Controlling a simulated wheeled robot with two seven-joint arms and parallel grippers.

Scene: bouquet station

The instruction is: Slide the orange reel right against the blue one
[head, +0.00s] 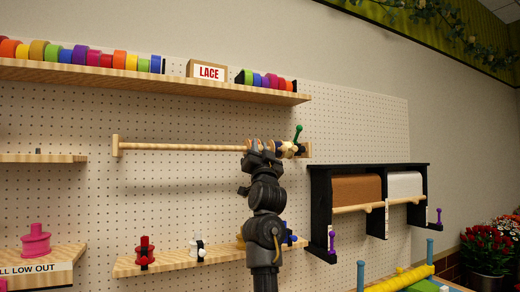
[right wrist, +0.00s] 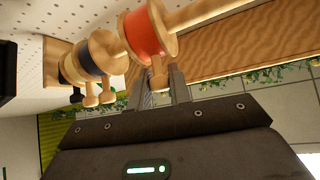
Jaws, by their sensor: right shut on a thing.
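The orange reel (right wrist: 148,32) hangs on the wooden rod (head: 185,147). My right gripper (right wrist: 158,92) is shut on the short wooden peg (right wrist: 158,74) below this reel. The blue reel (right wrist: 95,55) is on the same rod, beside the orange one on the side toward the end bracket. In the head view my right gripper (head: 262,158) covers much of the orange reel. My left gripper is not in view.
A dark reel (right wrist: 70,68) sits beyond the blue one, near the wooden end bracket (right wrist: 54,58). A green-knobbed handle (head: 298,133) rises at the rod's right end. The rod is bare to the left. A black paper-roll rack (head: 320,205) stands right of it.

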